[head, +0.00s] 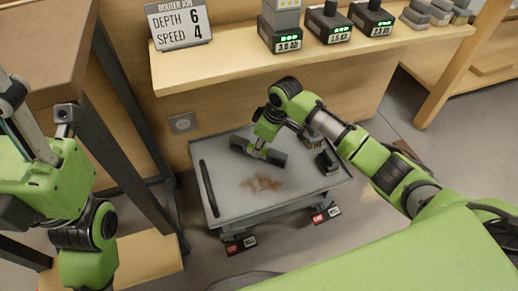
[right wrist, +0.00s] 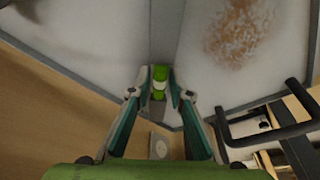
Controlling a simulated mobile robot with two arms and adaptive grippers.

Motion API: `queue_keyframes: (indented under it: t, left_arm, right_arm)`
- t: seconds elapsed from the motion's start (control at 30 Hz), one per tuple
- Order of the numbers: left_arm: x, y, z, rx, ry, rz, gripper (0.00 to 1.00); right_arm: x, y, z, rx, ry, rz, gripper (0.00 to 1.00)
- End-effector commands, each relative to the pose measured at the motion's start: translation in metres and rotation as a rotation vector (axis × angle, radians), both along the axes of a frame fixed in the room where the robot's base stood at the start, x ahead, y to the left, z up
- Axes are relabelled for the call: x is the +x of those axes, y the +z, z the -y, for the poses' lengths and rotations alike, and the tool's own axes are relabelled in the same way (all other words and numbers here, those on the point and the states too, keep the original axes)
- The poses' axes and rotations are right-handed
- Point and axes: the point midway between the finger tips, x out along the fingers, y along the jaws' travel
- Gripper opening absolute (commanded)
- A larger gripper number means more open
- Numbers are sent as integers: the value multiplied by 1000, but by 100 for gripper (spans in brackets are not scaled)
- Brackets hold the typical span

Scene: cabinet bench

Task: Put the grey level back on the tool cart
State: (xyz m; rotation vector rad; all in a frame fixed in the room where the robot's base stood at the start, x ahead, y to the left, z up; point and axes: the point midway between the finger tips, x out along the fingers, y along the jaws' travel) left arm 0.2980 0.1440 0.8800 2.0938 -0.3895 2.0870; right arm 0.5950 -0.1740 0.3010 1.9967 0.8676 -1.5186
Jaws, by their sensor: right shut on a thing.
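The grey level (head: 272,155) is a dark bar over the far middle part of the tool cart's grey top (head: 232,200). My right gripper (head: 258,152) is shut on it from above. In the right wrist view, the level (right wrist: 166,30) runs away from between the fingertips (right wrist: 160,92), with green vials showing at the grip. The level is at or just above the cart top; I cannot tell whether it touches. My left arm is at the left edge of the head view, and its gripper's fingers are not clearly visible.
Brown dust (head: 262,183) lies mid-tray. A shelf (head: 230,68) with a sign and chargers overhangs behind. The cart's front area is clear.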

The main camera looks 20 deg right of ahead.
Motion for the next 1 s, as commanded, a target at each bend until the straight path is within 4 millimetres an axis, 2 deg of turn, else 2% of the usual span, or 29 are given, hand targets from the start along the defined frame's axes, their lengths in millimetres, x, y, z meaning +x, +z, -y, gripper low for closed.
queue_keyframes:
  t: [0.37, 0.4, 0.43, 0.8, 0.93, 1.0]
  left_arm:
    - [0, 1, 0, 0, -1, -5, 51]
    - [1, 0, 0, -1, 0, -8, 51]
    - [1, -1, 0, -1, 0, -8, 51]
    - [1, -2, 0, -1, 0, -9, 51]
    - [0, 6, 0, -1, -1, 0, 51]
    - [3, 0, -1, -3, -2, -35, 51]
  right_arm:
    - [0, -2, 0, 0, -1, 0, 0]
    - [0, -3, 0, -1, -1, -1, 29]
    - [0, -3, 0, -1, 0, -1, 36]
    - [0, -1, 0, 0, 0, 1, 36]
    - [0, 8, 1, 1, 0, 1, 36]
    - [-1, 14, 2, 0, 0, 0, 36]
